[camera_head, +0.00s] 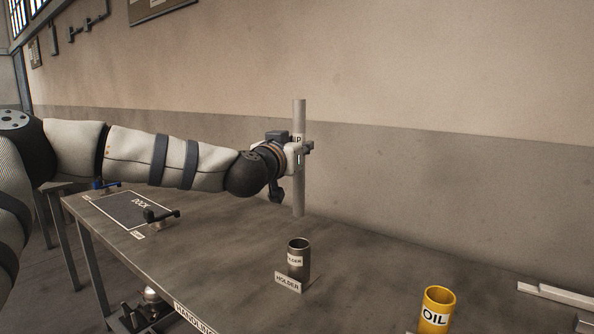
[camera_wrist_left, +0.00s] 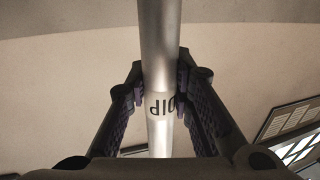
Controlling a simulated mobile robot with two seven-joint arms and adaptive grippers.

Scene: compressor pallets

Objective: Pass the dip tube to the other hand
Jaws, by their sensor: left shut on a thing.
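The dip tube (camera_head: 299,190) is a long grey cylinder with a "DIP" label. It stands upright in the air above the table, and its lower end is apart from the holder. My left gripper (camera_head: 300,150) is shut on the tube a little above its middle. In the left wrist view the dip tube (camera_wrist_left: 160,40) runs between the two fingers of my left gripper (camera_wrist_left: 160,95), with the label at the pads. My right gripper is in neither view.
A dark cylindrical holder (camera_head: 298,262) stands on the table (camera_head: 220,245), in front of and below the tube. A yellow oil can (camera_head: 437,310) is at the front right. A marked dock area (camera_head: 135,208) with clamps lies at the left. White bars (camera_head: 556,294) lie at the right edge.

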